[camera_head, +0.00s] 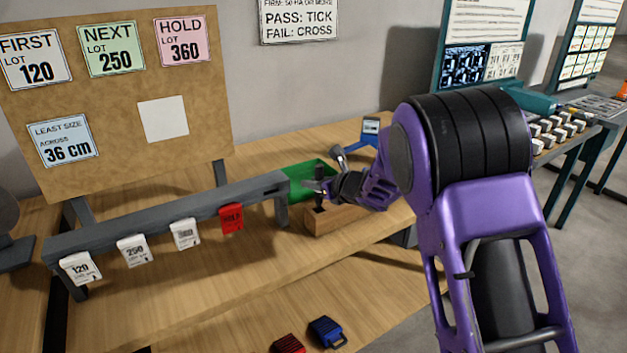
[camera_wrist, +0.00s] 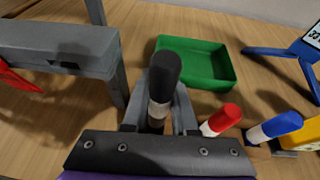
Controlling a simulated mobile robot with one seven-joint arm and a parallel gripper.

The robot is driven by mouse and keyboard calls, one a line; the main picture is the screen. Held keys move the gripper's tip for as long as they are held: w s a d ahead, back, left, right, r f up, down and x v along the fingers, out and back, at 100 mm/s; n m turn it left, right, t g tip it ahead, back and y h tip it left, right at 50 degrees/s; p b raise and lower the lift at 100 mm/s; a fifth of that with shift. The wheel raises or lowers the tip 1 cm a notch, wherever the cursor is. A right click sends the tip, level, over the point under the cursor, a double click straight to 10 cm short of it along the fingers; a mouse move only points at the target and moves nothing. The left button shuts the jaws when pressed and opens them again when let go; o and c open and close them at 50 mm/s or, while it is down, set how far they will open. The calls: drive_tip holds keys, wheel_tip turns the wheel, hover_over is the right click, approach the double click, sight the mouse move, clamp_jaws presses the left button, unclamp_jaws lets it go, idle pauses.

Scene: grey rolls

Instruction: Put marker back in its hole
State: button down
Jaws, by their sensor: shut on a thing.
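A black-capped marker (camera_wrist: 165,75) with a white band stands between the fingers of my gripper (camera_wrist: 160,105) in the wrist view. My gripper is shut on it. The wooden marker block (camera_head: 336,219) is on the table, and in the head view my gripper (camera_head: 319,188) is right above its left end. A red marker (camera_wrist: 222,120) and a blue marker (camera_wrist: 276,127) stand to the right of my gripper. The marker's lower end is hidden by my gripper, so I cannot tell whether it is in a hole.
A green tray (camera_wrist: 228,78) lies just behind the block. A grey rail (camera_head: 160,212) with hanging tags, including a red HOLD tag (camera_head: 231,218), stands to the left, its end post close to my gripper. A blue stand (camera_head: 368,132) is behind. The front table is mostly clear.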

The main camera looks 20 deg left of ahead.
sight(314, 205)
drive_tip(key=shift+f, duration=2.55)
drive_tip(key=c, duration=0.6)
unclamp_jaws()
drive_tip(key=v, duration=1.7)
drive_tip(key=shift+s+d+r, duration=0.1)
drive_tip(key=shift+d, duration=0.1)
